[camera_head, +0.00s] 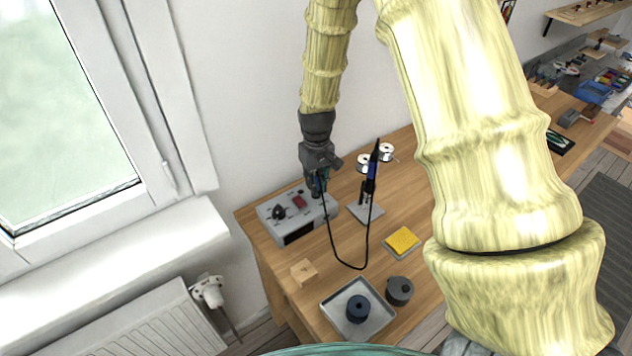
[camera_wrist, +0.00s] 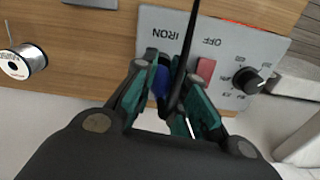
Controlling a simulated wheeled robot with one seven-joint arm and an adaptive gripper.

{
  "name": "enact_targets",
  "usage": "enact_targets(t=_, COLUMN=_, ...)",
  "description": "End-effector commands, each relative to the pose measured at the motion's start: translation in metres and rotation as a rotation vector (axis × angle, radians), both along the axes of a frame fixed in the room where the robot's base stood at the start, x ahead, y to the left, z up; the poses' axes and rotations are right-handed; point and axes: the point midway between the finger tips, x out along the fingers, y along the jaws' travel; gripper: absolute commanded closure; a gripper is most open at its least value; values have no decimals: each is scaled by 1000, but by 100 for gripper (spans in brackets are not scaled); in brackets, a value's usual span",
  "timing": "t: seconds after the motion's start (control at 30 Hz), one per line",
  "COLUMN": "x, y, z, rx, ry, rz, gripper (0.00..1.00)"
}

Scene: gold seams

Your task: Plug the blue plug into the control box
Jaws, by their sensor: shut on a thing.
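The control box (camera_head: 284,229) is a grey case with a red switch and a black knob, standing at the table's left back corner. In the wrist view its panel (camera_wrist: 222,32) reads IRON and OFF. My gripper (camera_head: 318,188) is over the right part of the box. In the wrist view my gripper (camera_wrist: 168,95) has teal fingers shut on the blue plug (camera_wrist: 161,81), close to the IRON lettering. The fingers and cable hide the plug's front and any socket, so I cannot tell whether it is in. A black cable (camera_head: 338,262) loops from the gripper to the iron.
The soldering iron (camera_head: 373,170) stands upright in its holder right of the box, near solder spools (camera_head: 386,152). A yellow sponge (camera_head: 402,240), wooden block (camera_head: 304,272), metal tray (camera_head: 377,324) and dark round pot (camera_head: 399,291) are in front. A window (camera_head: 70,110) is left.

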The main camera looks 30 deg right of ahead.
Motion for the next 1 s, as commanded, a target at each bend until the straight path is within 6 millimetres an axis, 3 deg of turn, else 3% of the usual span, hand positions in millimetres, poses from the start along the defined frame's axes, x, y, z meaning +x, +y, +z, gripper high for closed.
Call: enact_targets(t=1.0, x=0, y=0, z=-9, rx=0, ry=0, rz=0, gripper=100)
